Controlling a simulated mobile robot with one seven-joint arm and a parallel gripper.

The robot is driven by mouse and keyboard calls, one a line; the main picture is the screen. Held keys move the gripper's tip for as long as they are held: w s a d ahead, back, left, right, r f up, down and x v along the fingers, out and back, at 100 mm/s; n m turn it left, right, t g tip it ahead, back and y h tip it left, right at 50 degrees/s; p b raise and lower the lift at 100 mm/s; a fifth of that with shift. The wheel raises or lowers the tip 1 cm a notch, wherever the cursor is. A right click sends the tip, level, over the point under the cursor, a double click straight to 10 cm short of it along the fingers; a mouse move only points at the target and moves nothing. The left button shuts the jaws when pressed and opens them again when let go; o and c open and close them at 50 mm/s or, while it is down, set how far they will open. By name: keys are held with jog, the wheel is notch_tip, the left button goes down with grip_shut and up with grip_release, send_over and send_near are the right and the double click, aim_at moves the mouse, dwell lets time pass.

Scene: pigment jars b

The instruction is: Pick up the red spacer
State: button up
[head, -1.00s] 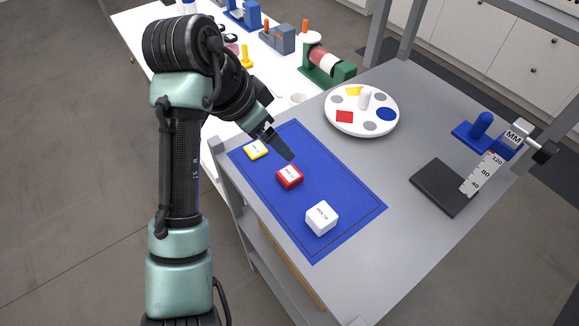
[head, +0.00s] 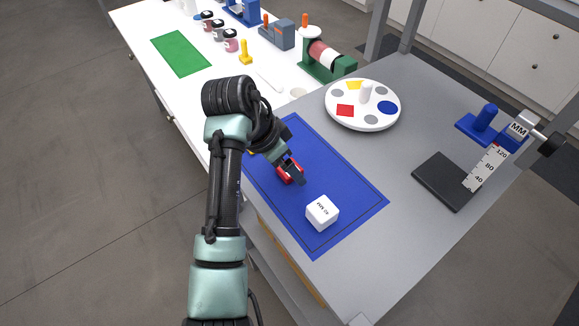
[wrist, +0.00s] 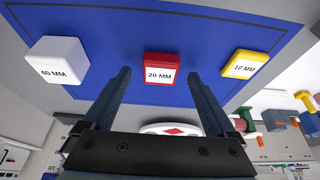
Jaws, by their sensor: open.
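The red spacer (wrist: 161,68), labelled 20 MM, lies on the blue mat (wrist: 190,22) in the wrist view, between a white spacer (wrist: 57,59) and a yellow spacer (wrist: 245,63). My gripper (wrist: 158,78) is open, with one finger to each side of the red spacer's line and nothing clamped. In the head view my gripper (head: 297,178) is low over the red spacer (head: 287,175) and partly hides it. I cannot tell whether the fingers touch it. The white spacer (head: 322,211) sits nearer the mat's front corner.
A white round turntable (head: 352,122) with coloured patches stands behind the mat. A height gauge (head: 484,170) with a dark base stands at the right. The white table (head: 215,85) holds jars, a green mat and tools. The grey bench between mat and gauge is clear.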

jog(key=shift+w+d+f, duration=0.1)
jog(key=shift+f, duration=0.3)
jog(key=shift+c, duration=0.2)
grip_shut()
jog(key=shift+r, duration=0.1)
